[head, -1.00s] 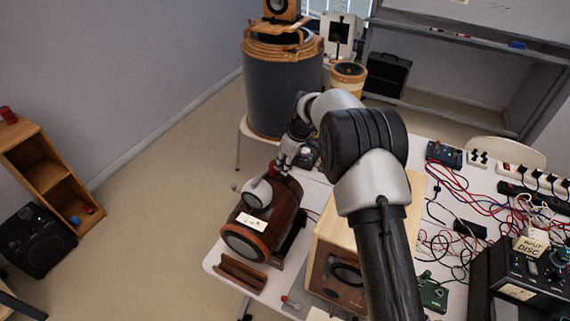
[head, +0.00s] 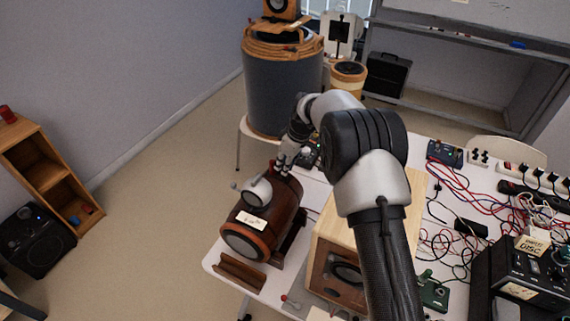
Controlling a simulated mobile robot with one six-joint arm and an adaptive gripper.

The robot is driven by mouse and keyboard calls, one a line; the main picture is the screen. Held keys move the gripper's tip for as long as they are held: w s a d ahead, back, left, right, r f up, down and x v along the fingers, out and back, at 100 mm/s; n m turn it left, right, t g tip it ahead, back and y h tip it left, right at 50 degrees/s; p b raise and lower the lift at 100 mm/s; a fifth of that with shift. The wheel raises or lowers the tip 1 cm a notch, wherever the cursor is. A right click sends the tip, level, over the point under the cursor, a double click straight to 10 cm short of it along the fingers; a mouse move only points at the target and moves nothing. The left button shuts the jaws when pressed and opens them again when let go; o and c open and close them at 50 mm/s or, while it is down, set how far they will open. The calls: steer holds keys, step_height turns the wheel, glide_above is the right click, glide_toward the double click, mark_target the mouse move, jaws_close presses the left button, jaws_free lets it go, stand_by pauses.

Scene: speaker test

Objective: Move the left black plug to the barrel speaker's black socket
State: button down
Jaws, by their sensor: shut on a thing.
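The barrel speaker (head: 258,222) is a dark brown wooden barrel lying on its side on the white table, with its round driver facing the front left. A paper label and a pale round part sit on top of it. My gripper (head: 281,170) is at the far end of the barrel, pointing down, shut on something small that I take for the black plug. The plug is too small and too covered by the fingers to make out. The black socket cannot be told apart in this view, nor whether the plug touches it.
A light wooden box speaker (head: 325,240) stands right of the barrel, under my arm. A small wooden trough (head: 240,272) lies at the table's front. Tangled red and black cables (head: 455,200) cover the right side. A tall grey drum speaker (head: 283,95) stands behind.

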steer(key=shift+f, duration=0.45)
steer(key=c, duration=1.5)
jaws_free()
steer(key=shift+o, duration=0.2)
steer(key=shift+r, duration=0.15)
steer(key=shift+r+p, duration=1.75)
steer(key=shift+r, duration=1.95)
